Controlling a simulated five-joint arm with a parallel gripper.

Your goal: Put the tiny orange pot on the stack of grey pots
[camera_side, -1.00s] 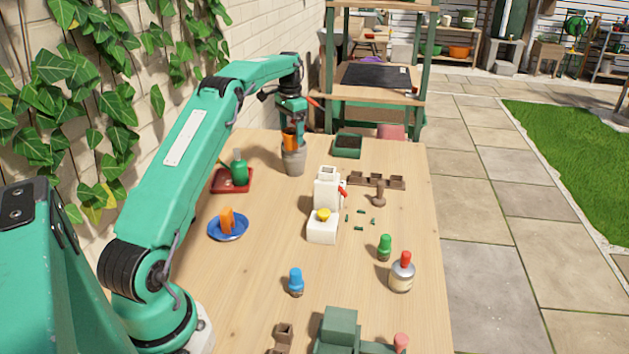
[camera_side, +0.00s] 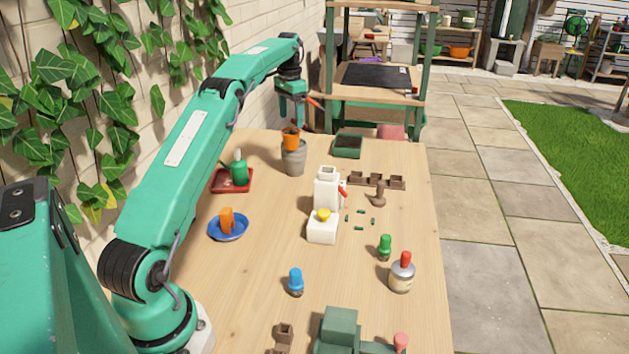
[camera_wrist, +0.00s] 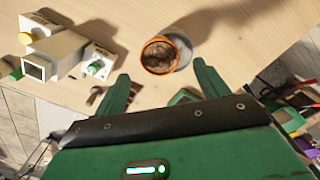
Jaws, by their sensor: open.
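The tiny orange pot (camera_side: 291,140) stands upright on top of the stack of grey pots (camera_side: 293,160) at the back left of the table. In the wrist view the orange pot (camera_wrist: 159,56) shows its rim and brown contents, with the grey stack (camera_wrist: 182,42) partly visible behind it. My gripper (camera_side: 293,119) is open just above the orange pot in the side view. In the wrist view its fingers (camera_wrist: 160,84) are spread apart below the pot's rim in the picture, with nothing between them. Whether a finger touches the pot is hard to tell.
A red tray (camera_side: 231,187) with a green watering can stands left of the stack, a dark green tray (camera_side: 347,147) to its right. A white dispenser (camera_side: 326,190) stands nearer the middle. A blue saucer (camera_side: 228,229) is at the left. Bare wood lies between them.

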